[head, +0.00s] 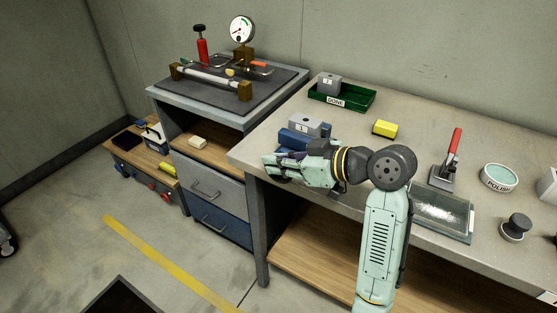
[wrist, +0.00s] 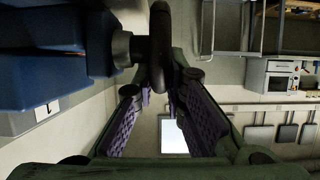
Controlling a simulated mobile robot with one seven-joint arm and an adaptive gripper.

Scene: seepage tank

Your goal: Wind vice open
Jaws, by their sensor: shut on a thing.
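The blue vice (head: 296,139) stands at the front left edge of the grey workbench, with a grey block (head: 305,126) marked 1 at its top. In the wrist view the blue vice body (wrist: 45,75) fills the left side. A black handle (wrist: 160,40) joins it by a short dark shaft. My gripper (head: 274,168) is beside the vice at the bench edge. In the wrist view my gripper's purple-padded fingers (wrist: 160,97) are closed about the handle's lower part. The exact contact is partly hidden, and the gap between the vice jaws cannot be made out.
A green DONE tray (head: 358,102) holding a grey block stands behind the vice.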

